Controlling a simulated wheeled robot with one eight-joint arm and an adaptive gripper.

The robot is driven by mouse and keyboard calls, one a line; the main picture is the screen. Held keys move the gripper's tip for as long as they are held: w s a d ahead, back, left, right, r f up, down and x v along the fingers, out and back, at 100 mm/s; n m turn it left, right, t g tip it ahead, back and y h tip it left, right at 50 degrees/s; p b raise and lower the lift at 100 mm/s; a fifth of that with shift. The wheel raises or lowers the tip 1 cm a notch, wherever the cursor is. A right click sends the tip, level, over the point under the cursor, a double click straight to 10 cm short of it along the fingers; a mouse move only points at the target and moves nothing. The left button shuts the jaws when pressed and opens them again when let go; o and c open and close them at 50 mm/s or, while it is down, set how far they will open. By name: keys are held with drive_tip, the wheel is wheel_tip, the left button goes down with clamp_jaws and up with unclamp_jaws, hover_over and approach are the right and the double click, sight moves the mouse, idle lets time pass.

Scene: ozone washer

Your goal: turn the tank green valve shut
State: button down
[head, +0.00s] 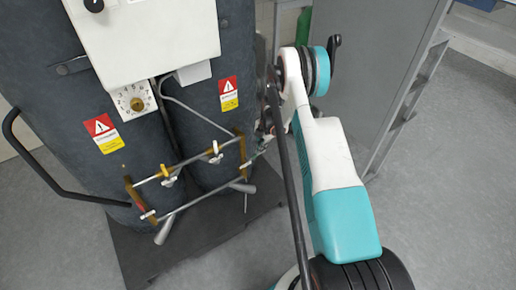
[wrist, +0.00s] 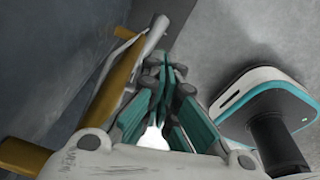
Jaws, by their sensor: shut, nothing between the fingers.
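The dark grey twin tanks (head: 60,95) stand at the left in the head view, with brass and steel pipework (head: 195,165) low on their front. No green valve can be told apart on the pipework; small white and yellow handles (head: 215,152) show on it. My gripper (head: 258,149) is at the right end of the pipework, small and partly hidden by the black handle bar. In the wrist view my gripper (wrist: 165,62) has its teal fingers together with nothing between them. A brass pipe (wrist: 118,80) and a pale rod-like part (wrist: 148,38) lie just left of the fingers; contact cannot be told.
A black push handle bar (head: 288,180) runs close in front of my arm. Another black handle (head: 45,175) sticks out at the left. A grey cabinet (head: 375,60) stands behind my arm. The tanks rest on a dark base plate (head: 190,245); grey floor (head: 60,240) is clear at the left.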

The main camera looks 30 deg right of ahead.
drive_tip(key=shift+d+f, duration=0.45)
drive_tip(key=shift+f, duration=0.25)
idle(0.4)
